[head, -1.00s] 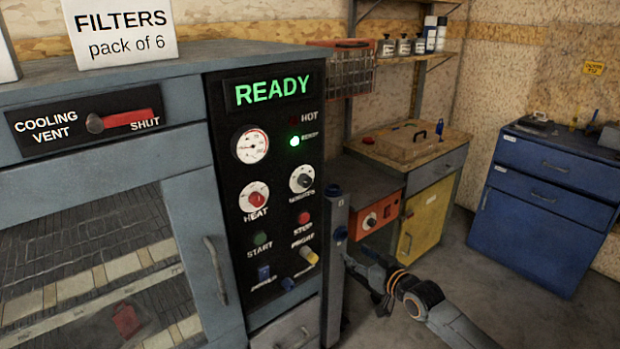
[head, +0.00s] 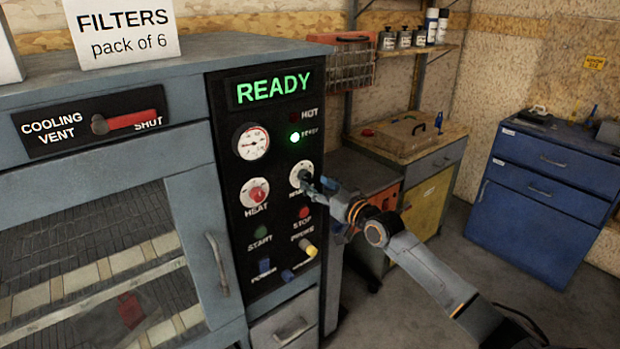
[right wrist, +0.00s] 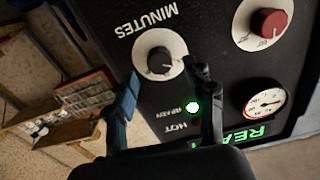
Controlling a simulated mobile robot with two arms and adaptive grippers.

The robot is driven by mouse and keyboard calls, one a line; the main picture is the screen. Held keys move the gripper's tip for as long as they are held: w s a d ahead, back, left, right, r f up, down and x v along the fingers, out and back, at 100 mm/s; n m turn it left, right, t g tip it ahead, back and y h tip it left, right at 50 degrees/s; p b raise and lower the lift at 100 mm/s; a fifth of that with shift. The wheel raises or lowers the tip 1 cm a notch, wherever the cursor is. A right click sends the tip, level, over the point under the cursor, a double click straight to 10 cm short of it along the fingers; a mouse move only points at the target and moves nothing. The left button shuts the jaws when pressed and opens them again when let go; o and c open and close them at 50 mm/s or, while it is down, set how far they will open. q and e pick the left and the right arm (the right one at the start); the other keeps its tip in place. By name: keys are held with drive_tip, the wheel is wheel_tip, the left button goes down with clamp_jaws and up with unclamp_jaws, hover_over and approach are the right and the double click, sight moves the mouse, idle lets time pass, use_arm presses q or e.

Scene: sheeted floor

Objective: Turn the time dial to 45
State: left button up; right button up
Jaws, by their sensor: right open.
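The time dial (head: 300,173), a dark knob on a white disc, sits on the black control panel. In the right wrist view the dial (right wrist: 159,59) shows upside down beside the word MINUTES; its exact setting is too small to read. My right gripper (head: 322,188) is at the panel just in front of the dial. In the right wrist view my right gripper (right wrist: 163,82) is open, its two fingers on either side of the dial, with no clear contact. My left gripper is not in view.
The red heat dial (head: 258,193) is to the left of the time dial, and a gauge (head: 251,143) is above it. The red stop button (head: 303,212) and yellow knob (head: 308,247) are below. A lit READY display (head: 273,89) tops the panel.

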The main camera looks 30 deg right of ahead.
sight(308, 178)
drive_tip(key=shift+w+a, duration=0.1)
drive_tip(key=shift+w, duration=1.65)
drive_tip(key=shift+c, duration=0.4)
clamp_jaws()
